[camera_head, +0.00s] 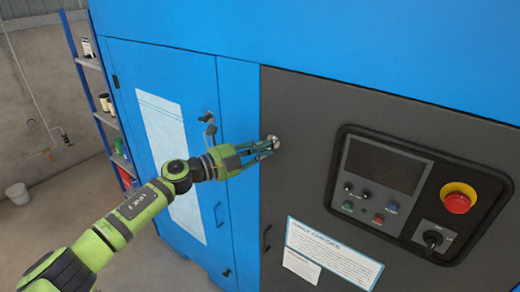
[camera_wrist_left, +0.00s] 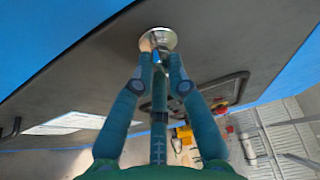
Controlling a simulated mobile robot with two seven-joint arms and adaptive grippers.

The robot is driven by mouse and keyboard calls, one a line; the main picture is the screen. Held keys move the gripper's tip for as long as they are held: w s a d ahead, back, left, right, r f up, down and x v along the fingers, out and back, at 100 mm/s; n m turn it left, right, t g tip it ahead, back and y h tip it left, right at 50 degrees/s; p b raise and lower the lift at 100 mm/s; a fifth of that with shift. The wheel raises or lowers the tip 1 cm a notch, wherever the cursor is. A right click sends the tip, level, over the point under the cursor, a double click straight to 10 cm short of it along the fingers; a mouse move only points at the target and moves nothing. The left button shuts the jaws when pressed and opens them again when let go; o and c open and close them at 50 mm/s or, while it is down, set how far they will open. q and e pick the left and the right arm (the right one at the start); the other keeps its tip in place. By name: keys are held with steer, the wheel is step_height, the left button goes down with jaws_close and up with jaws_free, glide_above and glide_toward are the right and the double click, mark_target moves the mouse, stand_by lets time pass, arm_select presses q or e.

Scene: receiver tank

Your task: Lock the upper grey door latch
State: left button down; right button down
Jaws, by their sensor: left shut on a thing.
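The upper grey door latch (camera_head: 274,140) is a small round silver fitting near the upper left edge of the dark grey door (camera_head: 320,115). My left gripper (camera_head: 268,146) reaches it from the left, with its fingertips at the latch. In the left wrist view the latch (camera_wrist_left: 158,40) is a shiny disc, and the gripper fingers (camera_wrist_left: 160,62) close around the small part standing out from it. The fingers hide part of that piece, so its exact turn is hard to tell. My right gripper is not in view.
A control panel (camera_head: 412,195) with a red emergency button (camera_head: 457,198) sits right on the grey door. A door handle (camera_head: 266,238) is below the latch. The blue door (camera_head: 165,75) has its own lock with keys (camera_head: 208,122). Shelves (camera_head: 100,95) stand at far left.

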arm_select(q)
steer(key=shift+d+r, duration=0.1)
steer(key=shift+r, duration=0.05)
steer(key=c, duration=1.2)
jaws_free()
steer(key=shift+s, duration=0.1)
steer(key=shift+d, duration=0.1)
steer(key=v, duration=1.2)
